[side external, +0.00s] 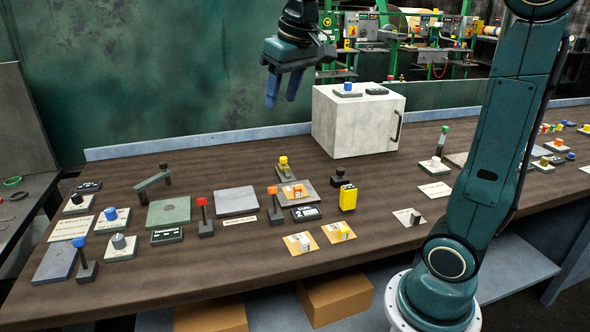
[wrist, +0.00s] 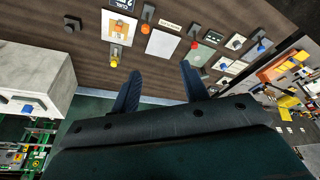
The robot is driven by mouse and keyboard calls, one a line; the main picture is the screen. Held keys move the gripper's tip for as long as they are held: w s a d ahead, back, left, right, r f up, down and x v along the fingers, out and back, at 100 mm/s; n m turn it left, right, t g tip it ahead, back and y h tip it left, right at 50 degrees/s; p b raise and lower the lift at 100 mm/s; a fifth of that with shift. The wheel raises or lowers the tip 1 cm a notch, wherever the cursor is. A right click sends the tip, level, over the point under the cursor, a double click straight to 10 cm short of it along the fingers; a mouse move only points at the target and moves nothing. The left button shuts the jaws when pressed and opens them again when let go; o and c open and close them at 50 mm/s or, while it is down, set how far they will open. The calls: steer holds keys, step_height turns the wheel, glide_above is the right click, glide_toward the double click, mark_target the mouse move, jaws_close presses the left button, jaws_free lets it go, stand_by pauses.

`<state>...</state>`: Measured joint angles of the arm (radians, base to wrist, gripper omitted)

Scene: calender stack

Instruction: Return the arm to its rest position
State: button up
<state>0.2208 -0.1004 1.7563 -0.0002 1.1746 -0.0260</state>
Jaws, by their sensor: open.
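My gripper (side external: 282,88) hangs high above the back of the brown table (side external: 250,255) in the side external view, just left of the white cabinet. Its two blue fingers point down, apart and with nothing between them. In the wrist view my gripper (wrist: 160,88) shows two dark fingers spread apart, with the table beyond them. No object touches the fingers.
The white cabinet (side external: 355,122) with a dark handle stands at the back. Levers with red (side external: 202,201) and blue (side external: 83,243) tops rise from the table, among knobs and plates. A yellow block (side external: 348,197) stands near the middle. Free air surrounds my gripper.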

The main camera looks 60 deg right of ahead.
steer(key=s+a+f+n+t, duration=0.1)
steer(key=s+a+f, duration=0.3)
steer(key=s, duration=0.5)
steer(key=s+a+f+n+t, duration=0.1)
steer(key=s+a+f, duration=0.3)
steer(key=s, duration=0.5)
steer(key=shift+f+y, duration=0.4)
steer(key=shift+f, duration=0.35)
